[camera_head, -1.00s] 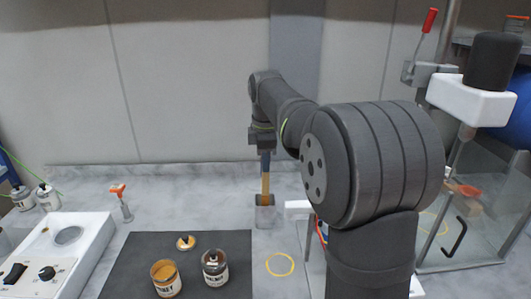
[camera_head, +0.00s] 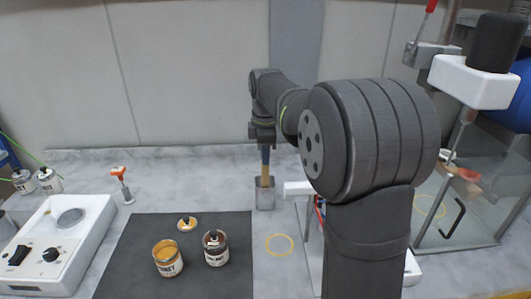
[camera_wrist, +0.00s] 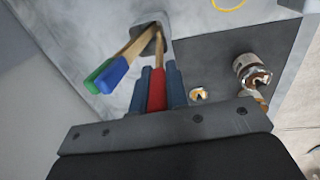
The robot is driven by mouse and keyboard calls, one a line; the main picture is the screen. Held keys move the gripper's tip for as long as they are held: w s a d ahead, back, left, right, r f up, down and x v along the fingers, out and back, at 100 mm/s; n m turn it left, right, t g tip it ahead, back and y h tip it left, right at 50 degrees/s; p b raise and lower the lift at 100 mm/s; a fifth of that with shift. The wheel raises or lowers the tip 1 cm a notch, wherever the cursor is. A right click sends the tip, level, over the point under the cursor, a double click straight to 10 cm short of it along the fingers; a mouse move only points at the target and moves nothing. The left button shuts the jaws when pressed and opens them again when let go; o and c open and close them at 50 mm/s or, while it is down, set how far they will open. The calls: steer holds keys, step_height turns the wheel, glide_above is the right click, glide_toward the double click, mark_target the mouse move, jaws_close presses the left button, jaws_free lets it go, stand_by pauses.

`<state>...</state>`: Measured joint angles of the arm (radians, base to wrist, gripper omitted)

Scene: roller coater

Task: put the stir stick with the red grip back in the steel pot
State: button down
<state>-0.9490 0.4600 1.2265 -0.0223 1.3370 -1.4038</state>
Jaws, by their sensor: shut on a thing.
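The steel pot (camera_head: 265,198) stands on the grey counter behind the black mat; it also shows in the wrist view (camera_wrist: 146,44). Sticks with a green grip (camera_wrist: 106,75) and a blue grip (camera_wrist: 118,74) lean out of it. My gripper (camera_wrist: 160,82) is shut on the stir stick with the red grip (camera_wrist: 157,92). Its wooden shaft runs to the pot's mouth, and its lower end appears inside the rim; how deep it sits is hidden. In the head view my gripper (camera_head: 262,137) is right above the pot, and the red grip cannot be made out.
A white device (camera_head: 60,235) stands left, a glass-walled stand (camera_head: 455,215) right. A yellow ring (camera_head: 280,244) marks the counter near the pot.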

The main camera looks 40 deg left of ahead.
steer(key=shift+f, duration=0.15)
steer(key=shift+f, duration=1.6)
steer(key=c, duration=1.3)
jaws_free()
steer(key=shift+c, duration=0.2)
steer(key=shift+r, duration=0.1)
steer(key=shift+s+d+r, duration=0.1)
steer(key=shift+r, duration=1.2)
steer(key=shift+s+d+r, duration=0.15)
steer(key=shift+r, duration=1.15)
steer(key=shift+s+d+r, duration=0.1)
steer(key=shift+r, duration=1.2)
steer(key=shift+f, duration=0.1)
